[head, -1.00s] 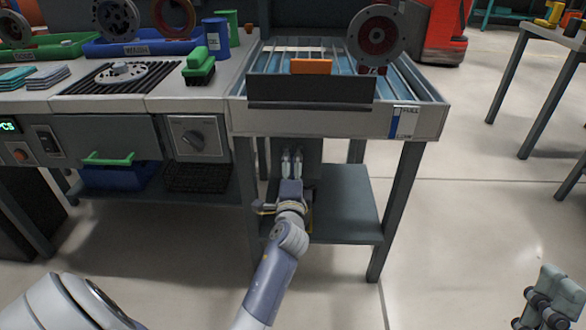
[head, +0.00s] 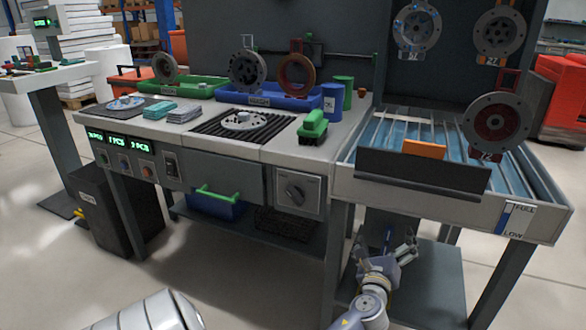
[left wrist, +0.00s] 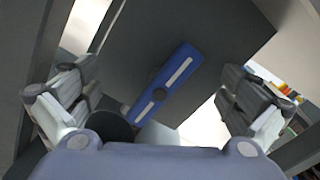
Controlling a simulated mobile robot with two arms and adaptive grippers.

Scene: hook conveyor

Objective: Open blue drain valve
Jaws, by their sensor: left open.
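The blue valve handle (left wrist: 168,84), a bar with white stripes and a dark round hub, lies diagonally in the left wrist view in front of a dark grey panel. My left gripper (left wrist: 158,104) is open, with one finger to each side of the handle and neither visibly touching it. My right gripper is not in view.
The basin's legs and lower shelf (head: 440,285) surround my left arm. A bench to its left has a dial panel (head: 297,193), a green brush (head: 313,127) and a blue bin (head: 290,100). Open floor lies in front.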

